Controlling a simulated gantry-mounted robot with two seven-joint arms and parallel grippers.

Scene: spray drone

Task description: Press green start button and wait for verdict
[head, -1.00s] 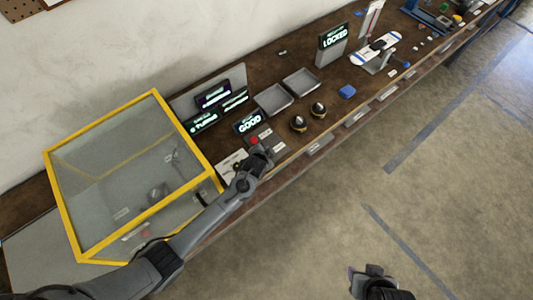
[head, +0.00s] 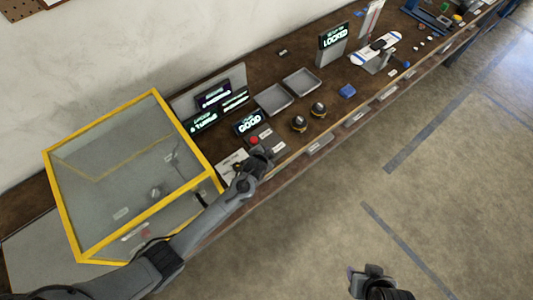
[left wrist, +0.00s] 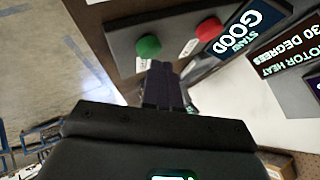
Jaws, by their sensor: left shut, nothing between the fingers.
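The green button (left wrist: 148,46) sits on a dark control box (left wrist: 178,38), beside the red button (left wrist: 209,28), in the left wrist view. My left gripper (left wrist: 160,72) is shut and empty, its fingertips just in front of the green button; I cannot tell whether they touch it. In the head view the left gripper (head: 260,156) is over the box and hides the green button; the red button (head: 254,140) shows just beyond. A lit display (head: 248,122) reads "GOOD"; the wrist view adds "STAND" (left wrist: 238,43). My right gripper (head: 370,272) hangs low over the floor, its jaw state unclear.
A yellow-framed clear enclosure (head: 135,175) stands left of the box. Several lit displays, two grey trays (head: 273,98) (head: 301,81) and two dark round pieces (head: 299,122) (head: 318,109) are on the bench. A "LOCKED" sign (head: 334,37) stands farther along.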

